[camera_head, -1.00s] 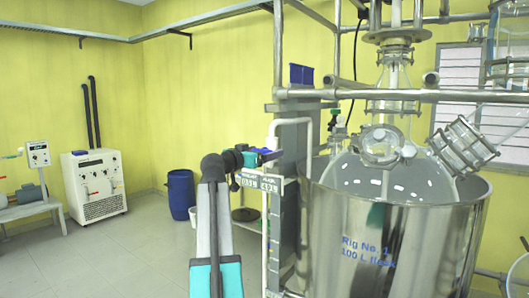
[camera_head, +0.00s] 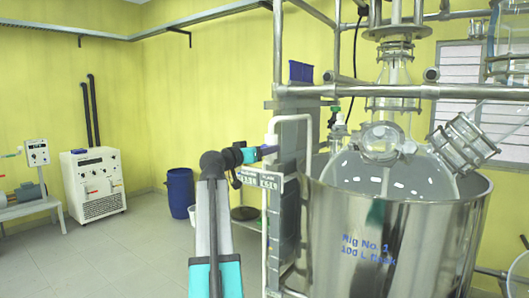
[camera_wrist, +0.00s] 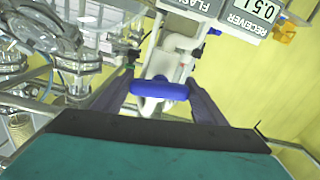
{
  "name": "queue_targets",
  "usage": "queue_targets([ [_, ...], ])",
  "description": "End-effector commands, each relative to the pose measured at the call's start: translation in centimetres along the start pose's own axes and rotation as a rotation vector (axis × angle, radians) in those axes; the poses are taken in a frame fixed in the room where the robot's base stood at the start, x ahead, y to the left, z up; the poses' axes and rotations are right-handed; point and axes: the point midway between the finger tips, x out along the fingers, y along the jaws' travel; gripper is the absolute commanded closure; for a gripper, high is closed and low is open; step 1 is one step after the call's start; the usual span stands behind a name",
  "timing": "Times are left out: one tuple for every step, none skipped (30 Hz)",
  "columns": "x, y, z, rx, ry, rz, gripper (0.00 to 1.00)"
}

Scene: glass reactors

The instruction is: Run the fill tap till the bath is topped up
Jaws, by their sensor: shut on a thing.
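The bath is a large shiny steel vessel (camera_head: 345,225) at the right of the head view, marked "Rig No. 1", around a glass flask (camera_head: 385,172). The fill tap has a blue handle, which shows in the wrist view (camera_wrist: 160,90) on white pipework (camera_wrist: 178,55). My gripper (camera_head: 266,151) is at the white pipe left of the bath. In the wrist view my gripper (camera_wrist: 160,88) has its two fingers at either end of the blue handle, shut on it. The water level in the bath cannot be made out.
Two small readouts (camera_head: 257,179) sit just below my gripper; one reads 0.5 L in the wrist view (camera_wrist: 252,12). Metal frame tubes (camera_head: 350,93) run above the bath. A blue drum (camera_head: 181,193) and a white cabinet (camera_head: 94,185) stand beyond open floor.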

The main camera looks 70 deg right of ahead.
Motion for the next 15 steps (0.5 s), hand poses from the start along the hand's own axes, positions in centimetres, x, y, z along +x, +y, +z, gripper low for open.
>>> queue_targets([
  [-0.12, 0.20, 0.29, -0.030, -0.004, 0.005, 0.57],
  [-0.12, 0.21, 0.29, -0.052, -0.004, 0.005, 0.57],
  [-0.12, 0.21, 0.28, -0.081, -0.004, 0.006, 0.57],
  [-0.12, 0.22, 0.27, -0.104, -0.004, 0.006, 0.57],
  [-0.12, 0.23, 0.26, -0.127, -0.004, 0.006, 0.57],
  [-0.12, 0.24, 0.24, -0.160, -0.004, 0.006, 0.57],
  [-0.12, 0.24, 0.23, -0.186, -0.004, 0.006, 0.57],
  [-0.12, 0.25, 0.21, -0.212, -0.004, 0.006, 0.57],
  [-0.13, 0.25, 0.19, -0.247, -0.004, 0.006, 0.57],
  [-0.12, 0.26, 0.17, -0.274, -0.004, 0.006, 0.57],
  [-0.12, 0.26, 0.16, -0.302, -0.004, 0.006, 0.57],
  [-0.13, 0.27, 0.15, -0.337, -0.005, 0.006, 0.57],
  [-0.13, 0.27, 0.13, -0.365, -0.005, 0.006, 0.57],
  [-0.13, 0.27, 0.12, -0.393, -0.005, 0.006, 0.57],
  [-0.13, 0.27, 0.10, -0.429, -0.005, 0.005, 0.57],
])
